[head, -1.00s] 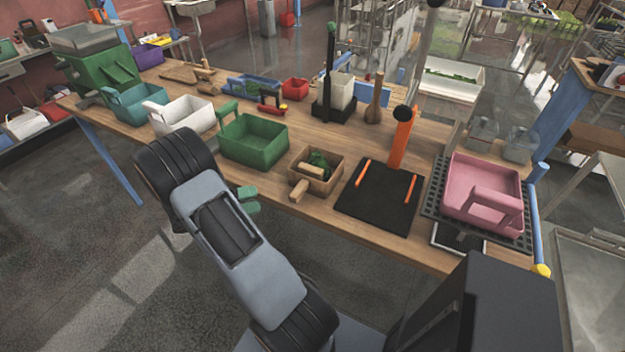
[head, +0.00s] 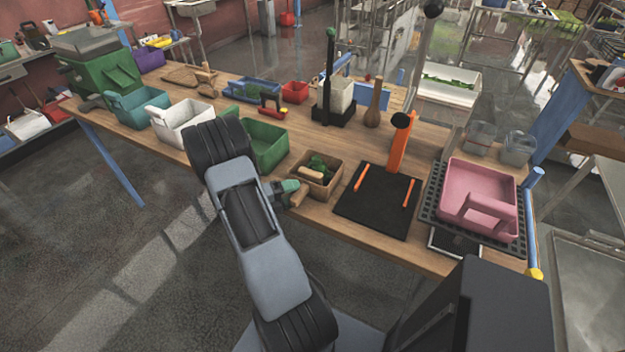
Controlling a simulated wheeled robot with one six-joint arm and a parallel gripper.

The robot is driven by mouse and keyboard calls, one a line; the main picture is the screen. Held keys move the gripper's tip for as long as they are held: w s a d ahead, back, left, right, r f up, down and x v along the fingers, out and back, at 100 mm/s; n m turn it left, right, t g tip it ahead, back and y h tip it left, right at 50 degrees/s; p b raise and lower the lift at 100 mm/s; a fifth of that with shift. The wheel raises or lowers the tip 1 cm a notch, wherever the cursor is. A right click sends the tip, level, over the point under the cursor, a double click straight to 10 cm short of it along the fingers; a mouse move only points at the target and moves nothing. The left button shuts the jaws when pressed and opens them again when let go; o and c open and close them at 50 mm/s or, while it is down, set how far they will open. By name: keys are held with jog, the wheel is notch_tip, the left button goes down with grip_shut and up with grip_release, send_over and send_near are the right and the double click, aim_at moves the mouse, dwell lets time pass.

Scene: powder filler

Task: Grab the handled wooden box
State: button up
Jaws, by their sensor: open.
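The handled wooden box (head: 323,187) stands upright near the front edge of the workbench. It is small and brown, with dark green and light brown items inside. Its short wooden handle (head: 299,196) points toward the front left, out over the bench edge. My gripper (head: 288,192) is at the handle, left of the box, partly hidden behind my arm. Its green-grey fingers look open beside or around the handle; I cannot tell whether they touch it.
A green bin (head: 269,146) stands just left of the box, partly behind my arm. A black mat (head: 378,201) with orange bars lies right of it. A pink tray (head: 480,195) sits further right. Free wood shows behind the box.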

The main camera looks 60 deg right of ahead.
jog(key=shift+x, duration=0.8)
grip_shut()
